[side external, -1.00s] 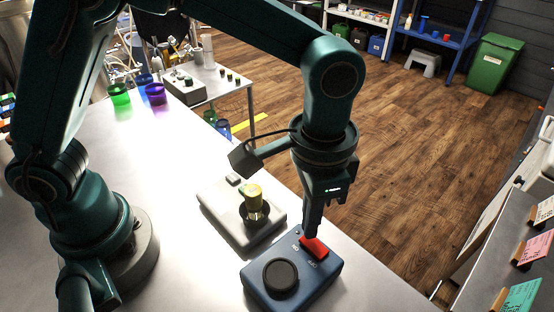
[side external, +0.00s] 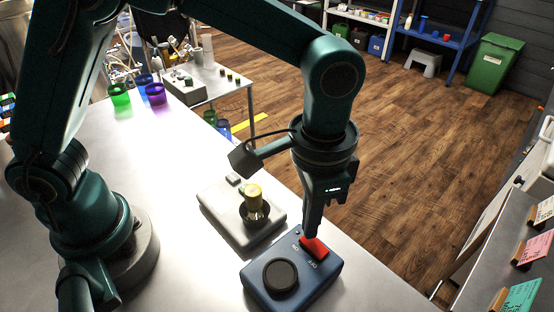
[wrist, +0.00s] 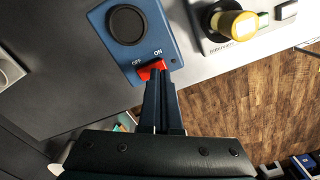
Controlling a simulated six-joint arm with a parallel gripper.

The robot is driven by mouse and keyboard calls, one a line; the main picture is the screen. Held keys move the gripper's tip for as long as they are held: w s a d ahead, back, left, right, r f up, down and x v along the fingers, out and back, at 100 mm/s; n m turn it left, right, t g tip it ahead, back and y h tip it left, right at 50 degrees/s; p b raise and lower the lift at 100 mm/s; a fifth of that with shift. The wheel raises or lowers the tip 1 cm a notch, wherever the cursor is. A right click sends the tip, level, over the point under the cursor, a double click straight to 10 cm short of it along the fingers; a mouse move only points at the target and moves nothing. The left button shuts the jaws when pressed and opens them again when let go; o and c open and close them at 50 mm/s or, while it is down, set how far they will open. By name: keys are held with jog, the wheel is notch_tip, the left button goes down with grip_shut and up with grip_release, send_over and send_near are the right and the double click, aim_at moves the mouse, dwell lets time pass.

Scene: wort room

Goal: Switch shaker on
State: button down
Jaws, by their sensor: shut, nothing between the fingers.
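The shaker is a blue box (side external: 318,283) with a round black platform (side external: 281,276) and a red rocker switch (side external: 316,249), standing on the light worktop. In the wrist view the red switch (wrist: 150,69) lies between the OFF and ON labels, and the black platform (wrist: 127,25) is above it. My gripper (side external: 308,234) points down with its fingers closed and empty. Its tips are at the red switch, in contact or very close; they hide part of it. In the wrist view the closed fingertips (wrist: 157,76) overlap the switch's lower edge. I cannot tell which way the switch is tilted.
Green and purple cups (side external: 121,95) stand at the worktop's far end. The worktop's edge runs close to the right of the shaker.

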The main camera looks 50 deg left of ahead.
jog(key=shift+f, duration=0.95)
dwell(0.7)
jog(key=shift+r, duration=3.55)
jog(key=a+r+n+t, duration=0.3)
jog(key=a+r, duration=0.5)
jog(key=a, duration=0.2)
jog(key=s+a+f+n+t, duration=0.2)
jog(key=s+a+f+n, duration=0.1)
jog(key=s+a, duration=0.4)
jog(key=shift+s+f+t, duration=0.3)
jog(key=shift+s+f, duration=0.05)
jog(key=shift+f, duration=0.55)
